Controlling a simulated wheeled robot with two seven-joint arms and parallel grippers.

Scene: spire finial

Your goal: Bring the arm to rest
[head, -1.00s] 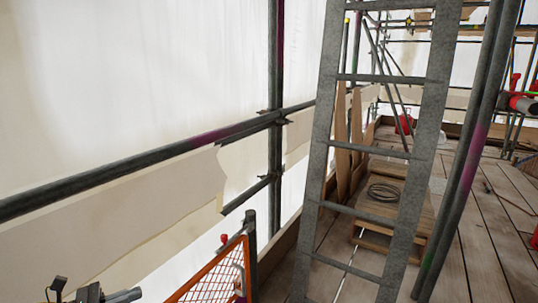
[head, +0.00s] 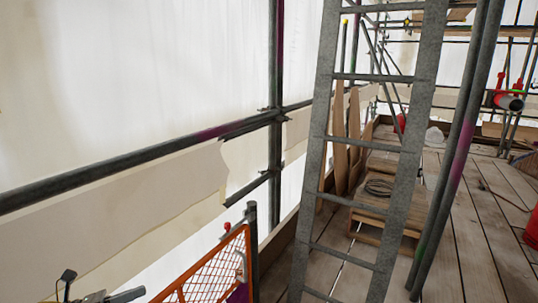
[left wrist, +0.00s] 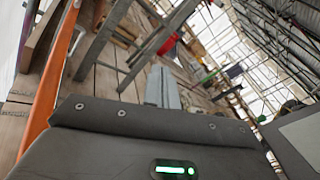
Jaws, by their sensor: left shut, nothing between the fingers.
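My left gripper (head: 112,297) shows at the bottom left corner of the head view, cut off by the lower edge. It is shut and empty, and no object touches it in what I see. It is left of an orange mesh gate (head: 208,270), apart from it in the picture. My right gripper is not in view.
A metal ladder (head: 385,78) and dark scaffold poles (head: 455,150) stand right of centre. A coiled cable (head: 380,187) lies on stacked boards beyond the ladder. White sheeting (head: 140,70) hangs behind a rail on the left. The plank floor (head: 470,260) at the right is mostly clear.

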